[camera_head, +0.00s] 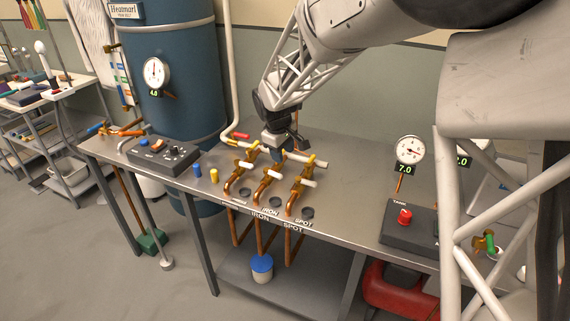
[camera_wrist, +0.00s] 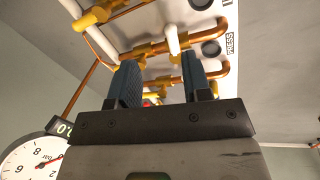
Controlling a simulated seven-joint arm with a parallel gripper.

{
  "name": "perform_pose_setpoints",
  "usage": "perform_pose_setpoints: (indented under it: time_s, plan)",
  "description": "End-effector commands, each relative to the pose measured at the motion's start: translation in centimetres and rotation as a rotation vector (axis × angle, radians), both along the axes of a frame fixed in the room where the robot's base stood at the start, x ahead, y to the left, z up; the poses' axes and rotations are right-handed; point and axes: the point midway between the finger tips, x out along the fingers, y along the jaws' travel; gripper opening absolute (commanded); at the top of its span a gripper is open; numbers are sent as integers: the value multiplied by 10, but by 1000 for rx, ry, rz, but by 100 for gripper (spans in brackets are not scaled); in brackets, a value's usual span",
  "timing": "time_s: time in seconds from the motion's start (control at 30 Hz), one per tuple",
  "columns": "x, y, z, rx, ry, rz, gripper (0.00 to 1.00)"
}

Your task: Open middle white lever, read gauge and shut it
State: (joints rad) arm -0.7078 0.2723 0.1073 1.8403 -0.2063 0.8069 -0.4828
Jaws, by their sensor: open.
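Three copper pipes with yellow valve bodies and white levers stand in a row on the bench. The middle white lever (camera_head: 274,173), by the IRON label, lies across its pipe. The left white lever (camera_head: 243,164) and the right white lever (camera_head: 304,182), by the SPOT label, look similarly turned. My gripper (camera_head: 284,151) is above and behind the valves, near the middle one. In the wrist view my gripper (camera_wrist: 160,62) is open, with a white lever (camera_wrist: 173,38) by the PRESS label showing past its fingertips. Contact cannot be told.
A gauge (camera_head: 410,150) reading 7.0 stands on the right; another beside it, reading 2.0, is partly hidden. The blue tank (camera_head: 178,80) carries a gauge reading 4.0. A control box (camera_head: 162,154) sits at left. Bench space (camera_head: 350,185) right of the valves is clear.

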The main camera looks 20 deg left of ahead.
Motion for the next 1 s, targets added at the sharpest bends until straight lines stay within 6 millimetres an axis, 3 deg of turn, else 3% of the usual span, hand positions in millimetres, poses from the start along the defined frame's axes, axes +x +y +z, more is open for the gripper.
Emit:
perform_pose_setpoints:
  time_s: [0.1,0.27,0.73,1.0]
  plan:
    - [0,25,-13,-10,1,44,44]
    - [-1,40,-21,-16,1,72,44]
    - [0,42,-23,-16,1,75,44]
    - [3,41,-41,-17,2,75,44]
